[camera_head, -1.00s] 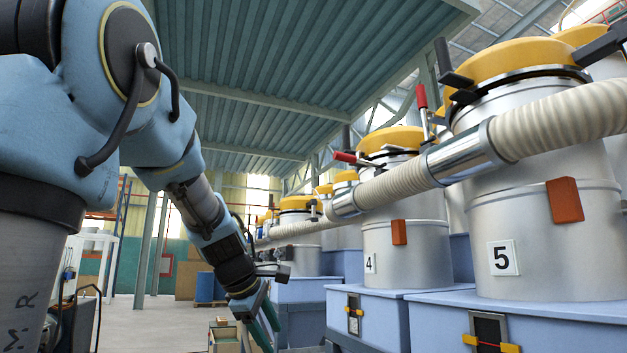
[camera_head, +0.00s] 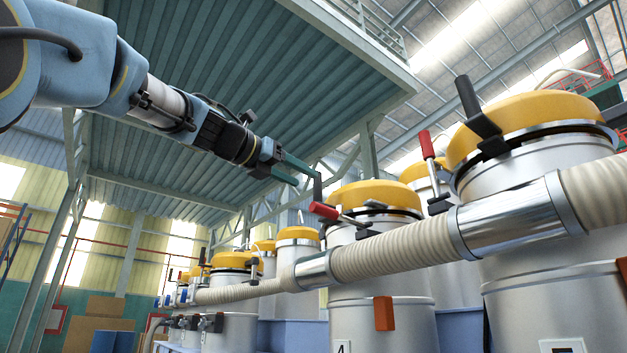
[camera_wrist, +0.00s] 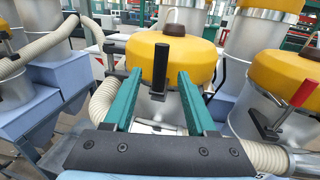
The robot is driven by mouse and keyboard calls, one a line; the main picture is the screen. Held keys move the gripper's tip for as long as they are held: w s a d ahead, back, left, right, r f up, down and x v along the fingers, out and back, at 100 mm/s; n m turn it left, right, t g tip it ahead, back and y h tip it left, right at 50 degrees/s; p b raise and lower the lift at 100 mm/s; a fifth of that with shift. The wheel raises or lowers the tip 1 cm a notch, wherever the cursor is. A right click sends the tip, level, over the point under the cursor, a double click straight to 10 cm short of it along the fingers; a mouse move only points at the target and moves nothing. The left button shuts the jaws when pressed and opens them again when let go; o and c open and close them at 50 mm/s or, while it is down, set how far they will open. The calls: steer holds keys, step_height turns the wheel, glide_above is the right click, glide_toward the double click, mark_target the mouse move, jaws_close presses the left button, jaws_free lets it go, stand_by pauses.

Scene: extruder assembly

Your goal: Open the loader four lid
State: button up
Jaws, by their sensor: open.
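Loader four (camera_head: 375,270) is a silver drum with a yellow lid (camera_head: 375,195) that looks closed. A black upright handle (camera_head: 317,187) and a red-gripped lever (camera_head: 323,210) are at the lid's left side. A part of its number label (camera_head: 342,347) shows at the bottom edge. My gripper (camera_head: 303,175) is open, its teal fingers pointing right, close to the black handle. In the wrist view, the open fingers of my gripper (camera_wrist: 159,76) flank a black handle (camera_wrist: 160,62) in front of a yellow lid (camera_wrist: 195,60). I see no contact with the handle.
A ribbed hose with metal couplings (camera_head: 400,250) runs across the front of the loaders. Loader five's yellow lid (camera_head: 535,115) and its red lever (camera_head: 427,145) stand to the right. Smaller yellow-lidded loaders (camera_head: 232,260) line up at the left. A platform roof (camera_head: 220,90) hangs overhead.

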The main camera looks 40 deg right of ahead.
mark_target(314, 182)
steer(key=d+p, duration=0.2)
steer(key=d, duration=0.1)
steer(key=d+p, duration=0.1)
steer(key=d, duration=0.1)
steer(key=shift+w+d+r, duration=0.15)
steer(key=shift+w+d, duration=0.1)
steer(key=shift+w, duration=0.1)
steer(key=shift+d, duration=0.5)
jaws_close()
stand_by(0.7)
